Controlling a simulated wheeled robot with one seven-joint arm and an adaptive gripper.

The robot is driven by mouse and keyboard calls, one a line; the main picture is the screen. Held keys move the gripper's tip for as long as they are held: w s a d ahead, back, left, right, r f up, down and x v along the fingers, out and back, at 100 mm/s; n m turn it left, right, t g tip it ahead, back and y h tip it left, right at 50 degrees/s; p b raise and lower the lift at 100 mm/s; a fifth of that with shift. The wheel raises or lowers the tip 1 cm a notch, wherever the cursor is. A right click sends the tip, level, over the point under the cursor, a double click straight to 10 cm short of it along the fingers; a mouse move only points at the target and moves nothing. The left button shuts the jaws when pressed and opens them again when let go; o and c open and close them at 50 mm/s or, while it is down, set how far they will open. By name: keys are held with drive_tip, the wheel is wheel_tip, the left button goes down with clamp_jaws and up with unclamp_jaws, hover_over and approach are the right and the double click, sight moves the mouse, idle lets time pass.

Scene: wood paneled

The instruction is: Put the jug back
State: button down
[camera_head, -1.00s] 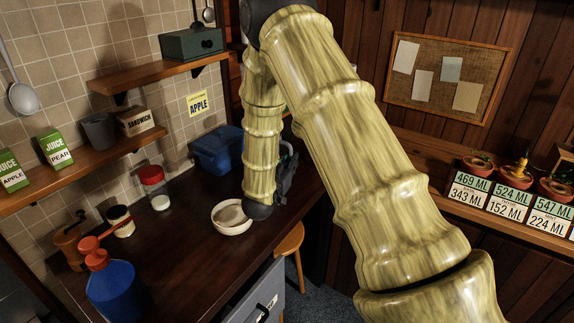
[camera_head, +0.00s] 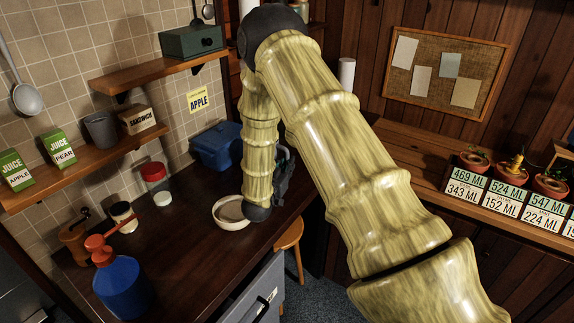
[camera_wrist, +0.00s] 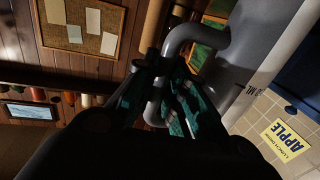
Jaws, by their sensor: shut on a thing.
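A grey jug (camera_wrist: 240,60) with a thick curved handle and dark "ML" lettering fills the upper right of the wrist view. My gripper (camera_wrist: 165,100), with dark and teal fingers, is shut around the jug's handle. The jug appears turned on its side in the wrist view, but that camera is itself rotated. In the head view my gripper (camera_head: 283,178) shows beyond the lower end of my arm, over the dark counter. My arm hides most of it there, and I cannot make out the jug in that view.
On the dark counter (camera_head: 190,235) are a white bowl (camera_head: 229,222) beside my arm, a blue bin (camera_head: 218,158), a red-lidded jar (camera_head: 157,190) and a blue bottle (camera_head: 122,290). A stool (camera_head: 290,236) stands at the counter. A shelf (camera_head: 90,165) holds juice cartons and a grey cup (camera_head: 101,130).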

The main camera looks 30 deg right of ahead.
drive_tip(key=shift+f, duration=0.1)
drive_tip(key=c, duration=1.9)
unclamp_jaws()
drive_tip(key=shift+f, duration=0.1)
drive_tip(key=o, duration=0.4)
drive_tip(key=shift+r, duration=0.2)
drive_tip(key=b+v, duration=0.5)
drive_tip(key=v, duration=0.7)
